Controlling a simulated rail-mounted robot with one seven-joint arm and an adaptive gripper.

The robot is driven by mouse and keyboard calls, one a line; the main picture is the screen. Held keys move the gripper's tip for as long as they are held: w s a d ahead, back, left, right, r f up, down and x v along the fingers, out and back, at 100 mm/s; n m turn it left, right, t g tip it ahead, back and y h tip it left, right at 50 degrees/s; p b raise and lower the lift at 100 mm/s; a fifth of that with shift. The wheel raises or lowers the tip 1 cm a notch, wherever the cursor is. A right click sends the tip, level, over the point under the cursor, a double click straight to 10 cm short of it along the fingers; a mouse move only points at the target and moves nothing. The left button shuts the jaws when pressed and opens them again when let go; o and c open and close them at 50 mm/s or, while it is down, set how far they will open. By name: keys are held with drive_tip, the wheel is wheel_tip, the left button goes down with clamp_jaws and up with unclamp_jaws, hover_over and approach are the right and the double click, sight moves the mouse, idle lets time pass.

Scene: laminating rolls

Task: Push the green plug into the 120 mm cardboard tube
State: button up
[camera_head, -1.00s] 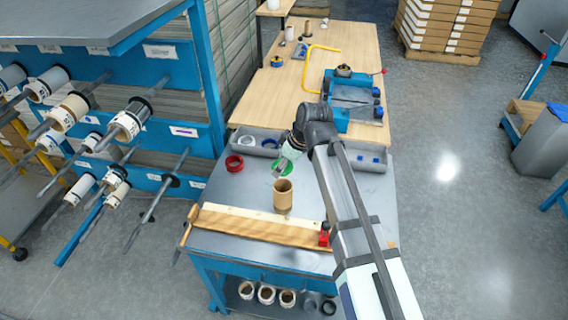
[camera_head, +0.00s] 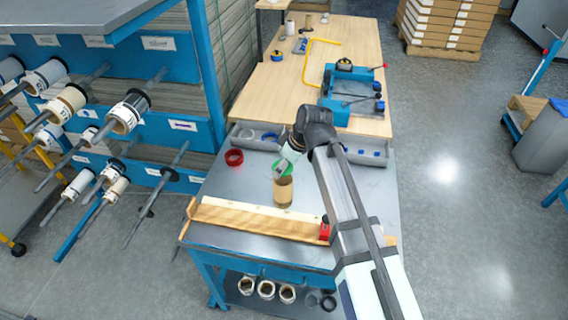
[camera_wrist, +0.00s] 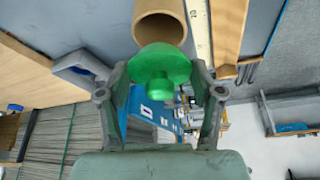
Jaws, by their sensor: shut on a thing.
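The green plug (camera_wrist: 160,66) is held between the two fingers of my gripper (camera_wrist: 160,85) in the wrist view, its small knob facing the camera. The brown cardboard tube (camera_wrist: 158,22) shows just beyond the plug there, its round opening partly covered by the disc. In the head view the tube (camera_head: 283,194) stands upright on the grey bench. The green plug (camera_head: 281,169) is at the tube's top edge, with my gripper (camera_head: 287,160) beside and above it. I cannot tell whether the plug touches the rim.
A red ring (camera_head: 234,157) lies on the bench left of the tube. A grey parts bin (camera_head: 258,138) runs along the back of the bench.

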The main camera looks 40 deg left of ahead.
sight(282, 187)
drive_tip(key=shift+f+b, duration=1.1)
drive_tip(key=shift+f, duration=1.25)
drive_tip(key=shift+s+d+f, duration=0.1)
